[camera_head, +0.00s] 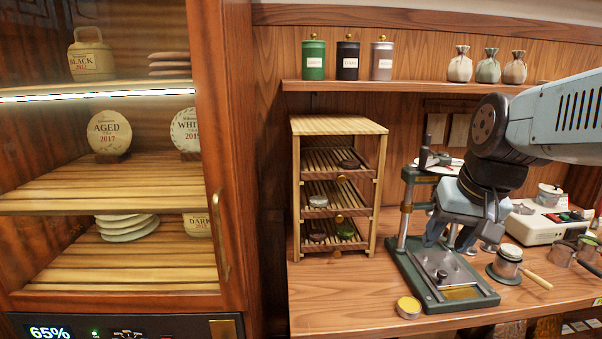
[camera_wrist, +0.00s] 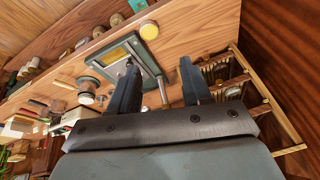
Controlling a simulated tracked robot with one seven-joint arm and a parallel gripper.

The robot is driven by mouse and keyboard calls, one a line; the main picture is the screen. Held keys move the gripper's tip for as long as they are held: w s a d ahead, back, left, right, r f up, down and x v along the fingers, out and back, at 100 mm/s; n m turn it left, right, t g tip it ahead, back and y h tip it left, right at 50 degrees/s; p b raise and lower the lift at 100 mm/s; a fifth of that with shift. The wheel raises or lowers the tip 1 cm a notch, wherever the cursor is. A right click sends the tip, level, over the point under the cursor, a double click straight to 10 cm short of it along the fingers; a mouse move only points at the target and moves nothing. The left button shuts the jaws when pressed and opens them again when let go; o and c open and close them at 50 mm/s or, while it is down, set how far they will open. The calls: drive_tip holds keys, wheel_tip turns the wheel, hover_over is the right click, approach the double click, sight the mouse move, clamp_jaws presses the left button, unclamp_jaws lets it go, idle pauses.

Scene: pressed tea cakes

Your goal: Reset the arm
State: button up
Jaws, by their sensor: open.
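My gripper (camera_head: 451,236) hangs over the green press (camera_head: 413,273) on the wooden workbench, its arm reaching in from the right. In the wrist view, the two dark fingers of my gripper (camera_wrist: 160,82) are apart, with nothing between them. The press base (camera_wrist: 117,50) shows beyond the fingers, with its yellowish plate and upright posts. My arm hides part of the press in the head view. A small round yellow-topped tin (camera_head: 409,307) stands on the bench in front of the press.
A wooden rack (camera_head: 340,130) with several slatted shelves holding small cakes stands left of the press. A white device (camera_head: 545,224) and a small pot (camera_head: 508,260) stand to the right. A shelf (camera_head: 420,88) with canisters and pouches runs above. A wooden cabinet (camera_head: 228,150) stands at left.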

drive_tip(key=shift+s+a+r+n+t+h, duration=0.25)
drive_tip(key=shift+s+r+n+t, duration=0.15)
drive_tip(key=shift+s+r+n, duration=0.1)
drive_tip(key=shift+s+a+r+n+t+h, duration=0.15)
drive_tip(key=shift+s+a+r+n+t, duration=0.1)
drive_tip(key=shift+s+r+n+t, duration=0.2)
idle(0.4)
